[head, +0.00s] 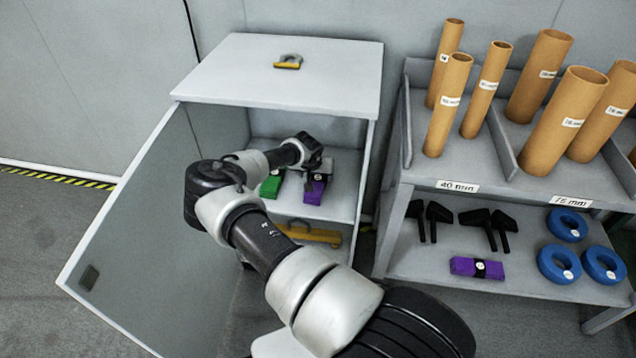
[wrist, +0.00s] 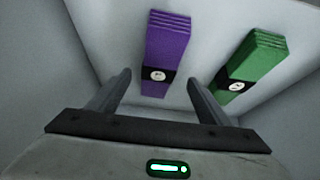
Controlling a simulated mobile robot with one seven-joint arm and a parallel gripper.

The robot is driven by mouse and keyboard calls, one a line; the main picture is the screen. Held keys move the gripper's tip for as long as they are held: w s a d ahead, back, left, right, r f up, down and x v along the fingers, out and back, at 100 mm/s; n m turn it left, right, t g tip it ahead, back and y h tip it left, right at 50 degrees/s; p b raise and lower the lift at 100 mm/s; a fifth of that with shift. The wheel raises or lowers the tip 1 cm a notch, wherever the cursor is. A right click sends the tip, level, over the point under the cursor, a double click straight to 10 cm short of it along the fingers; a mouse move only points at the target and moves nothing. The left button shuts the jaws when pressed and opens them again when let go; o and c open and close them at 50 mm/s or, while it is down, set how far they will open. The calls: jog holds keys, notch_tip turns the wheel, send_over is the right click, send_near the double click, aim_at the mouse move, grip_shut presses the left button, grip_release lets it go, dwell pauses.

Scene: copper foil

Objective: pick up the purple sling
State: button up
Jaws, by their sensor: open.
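A folded purple sling with a black band and a white round tag lies on the upper inside shelf of the open cabinet, seen in the head view (head: 315,191) and the wrist view (wrist: 166,48). My gripper (head: 318,170) reaches into the cabinet above it, hiding part of it. In the wrist view my gripper (wrist: 159,77) is open and empty. The sling's banded end shows between the fingertips; contact cannot be told. A second purple sling (head: 463,267) with a black band lies on the lower shelf of the rack at right.
A green sling (head: 271,185) lies beside the purple one, also in the wrist view (wrist: 251,63). The cabinet door (head: 130,230) stands open at left. A yellow object (head: 312,235) lies below the shelf. Cardboard tubes (head: 447,105) and blue rings (head: 558,265) fill the rack.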

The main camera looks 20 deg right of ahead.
aim_at(317, 178)
jog(key=b+x, duration=0.1)
jog(key=x, duration=0.4)
jog(key=shift+d+f+b, duration=0.1)
jog(key=shift+f+b, duration=0.05)
jog(key=shift+b, duration=0.2)
jog(key=c, duration=1.4)
jog(key=shift+r, duration=0.25)
